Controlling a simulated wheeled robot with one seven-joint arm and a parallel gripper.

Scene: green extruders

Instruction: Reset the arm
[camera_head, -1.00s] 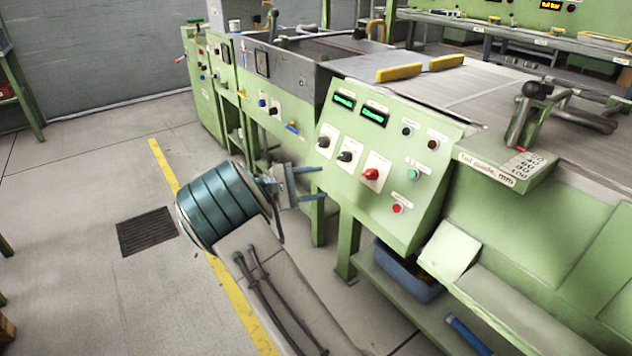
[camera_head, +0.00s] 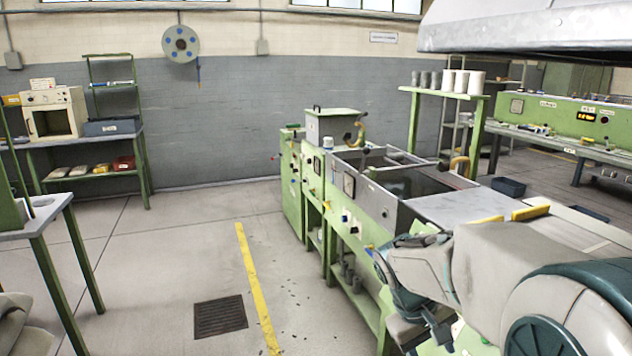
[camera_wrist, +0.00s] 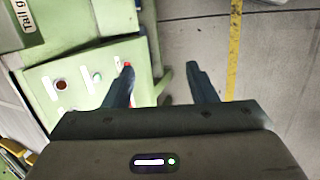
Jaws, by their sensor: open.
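My gripper (camera_wrist: 160,66) is open and empty in the wrist view, its two dark fingers apart. The left finger overlaps the edge of a green control panel (camera_wrist: 78,72) with buttons on it; I cannot tell how far apart they are. The right finger shows against the grey floor. In the head view my arm (camera_head: 480,268) is bent across the lower right, in front of the machine's panel.
The green extruder line (camera_head: 345,225) runs from the back wall to the right. A yellow floor line (camera_head: 257,285) and a drain grate (camera_head: 220,316) lie left of it. The floor there is free. A table (camera_head: 38,218) stands at the left edge.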

